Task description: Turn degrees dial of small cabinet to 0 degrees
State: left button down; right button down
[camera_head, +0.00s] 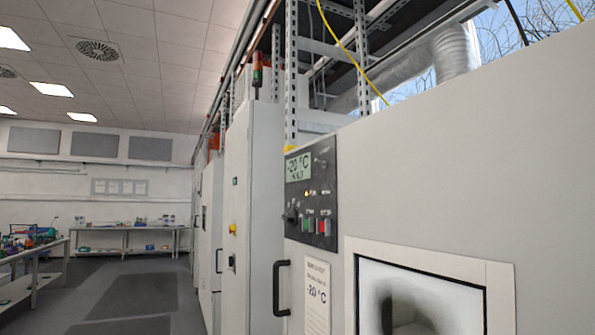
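The pale grey cabinet (440,170) fills the right side of the head view, close by. Its dark control panel (312,198) is seen at a slant. A display (299,167) on it reads -20 °C. A dark dial (322,160) is at the panel's upper right; its setting is too small to read. A black knob (291,215), a green button (310,223) and a red button (325,226) are in the lower part. Neither of my grippers is in view.
A black handle (281,288) sticks out below the panel, beside a paper label (317,296) marked -20 °C. A framed window (430,298) is at the lower right. Taller cabinets (252,200) line the aisle. The grey floor (130,295) to the left is open, with a workbench (40,270) beyond.

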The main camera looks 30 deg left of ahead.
aim_at(291, 218)
jog(key=z, duration=3)
jog(key=k, duration=1.7)
jog(key=u, duration=1.15)
